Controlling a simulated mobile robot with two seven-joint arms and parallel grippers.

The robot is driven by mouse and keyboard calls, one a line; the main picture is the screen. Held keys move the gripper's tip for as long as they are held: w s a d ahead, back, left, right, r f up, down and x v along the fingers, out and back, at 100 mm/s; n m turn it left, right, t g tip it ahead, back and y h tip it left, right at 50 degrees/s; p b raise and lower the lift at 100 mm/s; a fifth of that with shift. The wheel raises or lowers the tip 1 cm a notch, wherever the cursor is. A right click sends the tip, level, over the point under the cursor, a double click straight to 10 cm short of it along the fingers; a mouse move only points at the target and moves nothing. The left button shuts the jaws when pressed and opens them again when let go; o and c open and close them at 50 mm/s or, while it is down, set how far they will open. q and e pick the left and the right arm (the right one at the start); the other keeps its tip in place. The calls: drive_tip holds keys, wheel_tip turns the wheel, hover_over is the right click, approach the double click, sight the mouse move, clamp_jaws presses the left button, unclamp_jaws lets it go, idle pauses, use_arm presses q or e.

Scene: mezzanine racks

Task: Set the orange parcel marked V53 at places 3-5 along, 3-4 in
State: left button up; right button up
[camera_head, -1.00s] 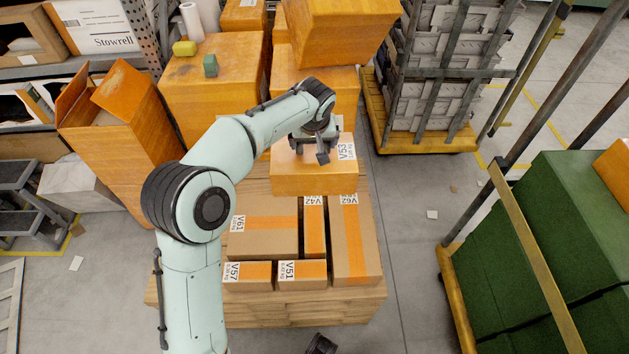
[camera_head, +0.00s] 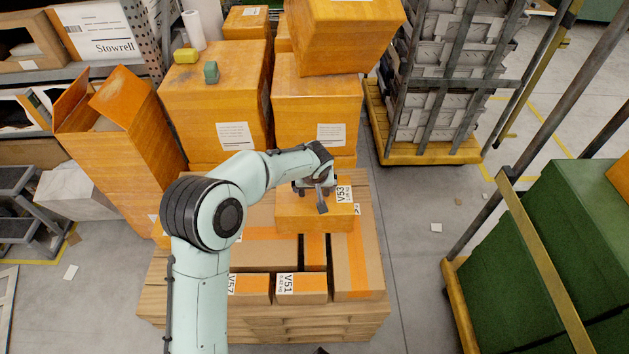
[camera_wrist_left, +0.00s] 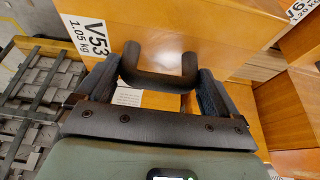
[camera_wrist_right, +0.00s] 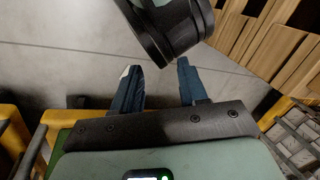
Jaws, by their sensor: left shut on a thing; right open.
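The orange parcel marked V53 (camera_head: 300,212) hangs from my left gripper (camera_head: 322,197), which is shut on it from above. The parcel is over the far part of the load on the wooden pallet (camera_head: 310,325) and hides part of the boxes behind and below it. Whether it touches them I cannot tell. In the left wrist view the parcel (camera_wrist_left: 190,25) fills the top, its V53 label beside the fingers (camera_wrist_left: 160,85). My right gripper (camera_wrist_right: 160,85) is open and empty in the right wrist view, over bare floor.
On the pallet stand boxes V57 (camera_head: 249,286) and V51 (camera_head: 301,288) in front, a long taped box (camera_head: 356,265) at right and a wide box (camera_head: 266,252) at left. Tall orange cartons (camera_head: 318,105) stand close behind.

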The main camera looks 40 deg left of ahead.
sight(314, 195)
use_arm(q)
drive_tip(key=shift+w+f+b, duration=0.1)
drive_tip(key=shift+f+b, duration=0.25)
drive_tip(key=shift+f, duration=1.55)
use_arm(e)
drive_tip(key=shift+w+d+f, duration=0.35)
drive_tip(key=shift+w+f, duration=0.15)
drive_tip(key=shift+w, duration=0.2)
drive_tip(key=shift+w+f, duration=0.1)
use_arm(q)
drive_tip(key=o, duration=1.7)
drive_tip(key=shift+f, duration=0.2)
drive_tip(key=shift+r, duration=0.1)
drive_tip(key=shift+d+r, duration=0.1)
drive_tip(key=shift+r, duration=0.25)
drive_tip(key=p+v, duration=0.2)
drive_tip(key=v, duration=0.9)
drive_tip(key=shift+s+r, duration=0.15)
drive_tip(key=shift+s, duration=0.05)
use_arm(e)
drive_tip(key=shift+g, duration=0.3)
drive_tip(key=s+r, duration=0.1)
drive_tip(key=s+a, duration=0.1)
drive_tip(key=s+r, duration=0.1)
drive_tip(key=shift+s+a+r, duration=0.3)
drive_tip(key=shift+a+r, duration=0.05)
